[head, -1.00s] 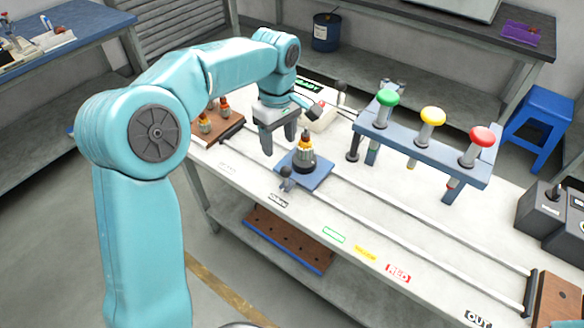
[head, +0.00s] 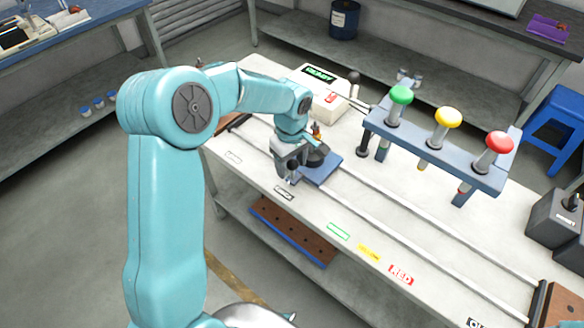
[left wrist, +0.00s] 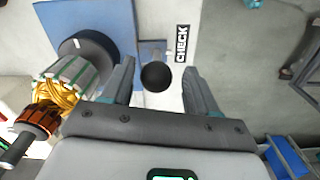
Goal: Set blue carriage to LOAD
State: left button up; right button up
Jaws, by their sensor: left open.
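The blue carriage (head: 325,170) is a flat blue plate on the twin rails, beside the CHECK label (head: 284,192). It bears an upright armature with a dark base, partly hidden by my arm in the head view. In the left wrist view the armature (left wrist: 62,92) shows copper windings and a shaft. A black ball knob (left wrist: 155,77) stands at the carriage's label side. My left gripper (head: 286,170) is open and low over the knob. In the left wrist view its fingers lie on either side of the knob, with gaps visible. My right gripper is out of view.
A rack with green (head: 400,95), yellow (head: 447,118) and red (head: 499,142) knobs stands right of the carriage. A white box with a READY display (head: 318,75) is behind. A faint label (head: 234,157) lies left of CHECK. The rails run clear toward the brown end block (head: 560,303).

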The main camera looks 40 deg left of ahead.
pick_arm(q)
jog(key=f, duration=0.2)
jog(key=shift+w+d+f, duration=0.1)
jog(key=shift+w+f, duration=0.15)
jog(key=shift+f, duration=0.05)
jog(key=shift+s+f, duration=0.15)
jog(key=shift+f, duration=0.1)
